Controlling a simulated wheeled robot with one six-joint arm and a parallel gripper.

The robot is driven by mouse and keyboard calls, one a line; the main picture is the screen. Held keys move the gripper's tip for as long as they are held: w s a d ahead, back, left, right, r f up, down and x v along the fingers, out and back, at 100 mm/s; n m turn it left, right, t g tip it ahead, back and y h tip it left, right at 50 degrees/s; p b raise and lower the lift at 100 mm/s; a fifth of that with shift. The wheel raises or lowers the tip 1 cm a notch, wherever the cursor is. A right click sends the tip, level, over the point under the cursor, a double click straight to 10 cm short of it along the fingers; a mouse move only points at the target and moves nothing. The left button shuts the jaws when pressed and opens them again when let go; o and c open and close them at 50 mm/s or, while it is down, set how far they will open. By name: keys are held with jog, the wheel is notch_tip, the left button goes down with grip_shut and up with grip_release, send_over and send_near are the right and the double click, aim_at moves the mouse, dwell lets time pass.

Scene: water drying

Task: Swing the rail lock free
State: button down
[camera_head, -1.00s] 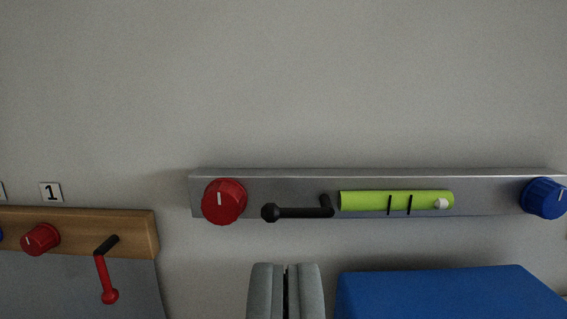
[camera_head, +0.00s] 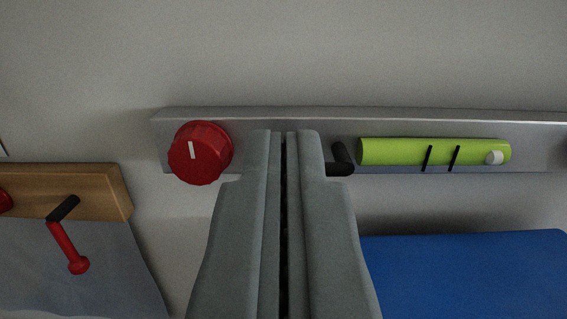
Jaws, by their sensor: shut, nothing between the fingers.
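The black rail lock lever (camera_head: 341,162) is mounted on the grey metal rail (camera_head: 280,115), between a red knob and a green cylinder. Only its pivot end shows, at the right of my gripper. The rest of its arm and its ball end are hidden behind my fingers. My gripper (camera_head: 286,135) is shut and empty, pointing at the rail in front of the lever. I cannot tell whether the fingers touch the lever.
A red knob (camera_head: 201,152) is left of my fingers. A green cylinder (camera_head: 390,152) with black bands and a white tip is on the right. Below it is a blue block (camera_head: 460,275).

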jog(key=shift+w+f, duration=0.45)
jog(key=shift+w, duration=0.75)
jog(key=shift+w+f, duration=0.5)
jog(key=shift+w, duration=0.7)
jog(key=shift+w+f, duration=0.45)
jog(key=shift+w, duration=0.75)
jog(key=shift+f+n, duration=0.1)
jog(key=shift+n, duration=0.2)
notch_tip(320, 180, down, 6)
jog(key=d+n+g+y, duration=0.1)
jog(key=d+n+y, duration=0.1)
jog(key=n, duration=1.6)
jog(key=shift+d+g+y, duration=0.3)
jog(key=shift+d, duration=0.1)
